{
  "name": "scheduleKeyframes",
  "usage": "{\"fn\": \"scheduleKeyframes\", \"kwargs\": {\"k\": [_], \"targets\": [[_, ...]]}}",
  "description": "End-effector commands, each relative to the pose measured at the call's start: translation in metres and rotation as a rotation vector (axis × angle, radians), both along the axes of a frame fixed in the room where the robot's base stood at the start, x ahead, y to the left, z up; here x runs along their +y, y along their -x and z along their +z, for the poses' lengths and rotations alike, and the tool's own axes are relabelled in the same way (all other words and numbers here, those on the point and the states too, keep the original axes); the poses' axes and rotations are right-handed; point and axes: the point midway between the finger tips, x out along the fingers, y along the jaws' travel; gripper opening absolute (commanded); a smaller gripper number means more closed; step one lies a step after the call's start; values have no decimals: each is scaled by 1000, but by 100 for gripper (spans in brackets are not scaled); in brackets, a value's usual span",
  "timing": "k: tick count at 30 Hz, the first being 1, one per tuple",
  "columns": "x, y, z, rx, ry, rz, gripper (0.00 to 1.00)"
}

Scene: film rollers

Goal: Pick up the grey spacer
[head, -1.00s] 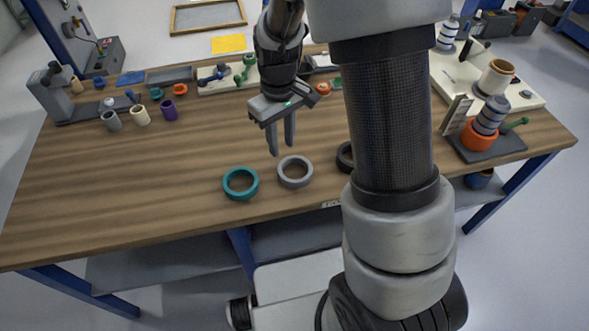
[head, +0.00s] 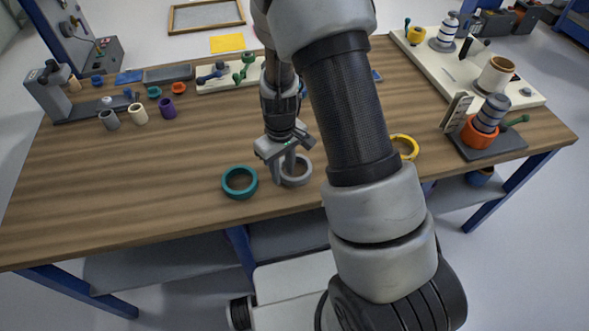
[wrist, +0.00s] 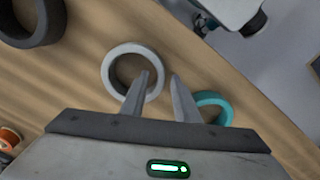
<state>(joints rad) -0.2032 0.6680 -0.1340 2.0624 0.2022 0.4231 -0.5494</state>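The grey spacer (head: 307,171) is a light grey ring lying flat near the table's front edge. In the wrist view the grey spacer (wrist: 108,68) shows ahead of my fingers. My gripper (head: 284,178) is open and low at the ring's left side. In the wrist view my gripper (wrist: 160,74) has its left finger over the ring's opening and its right finger outside the rim, so the near rim lies between them in the picture. I cannot tell whether the fingers touch the ring or table. The fingers hide part of the ring.
A teal ring (head: 240,195) lies close to the left; it also shows in the wrist view (wrist: 224,103). A dark ring (wrist: 38,38) lies on the other side. A yellow ring (head: 414,148) lies right of my arm. The table's left front is clear.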

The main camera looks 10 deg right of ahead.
Motion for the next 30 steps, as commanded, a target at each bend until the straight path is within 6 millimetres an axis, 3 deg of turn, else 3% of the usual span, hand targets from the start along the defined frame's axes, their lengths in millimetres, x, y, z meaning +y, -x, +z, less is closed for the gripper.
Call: {"fn": "scheduleKeyframes", "kwargs": {"k": [4,9,20,23,30], "targets": [[0,0,0,-1,0,0,28],[0,0,0,-1,0,0,1],[0,-1,3,-2,0,0,0],[0,-2,13,-4,0,1,0],[0,-2,61,-7,-1,0,0]]}}
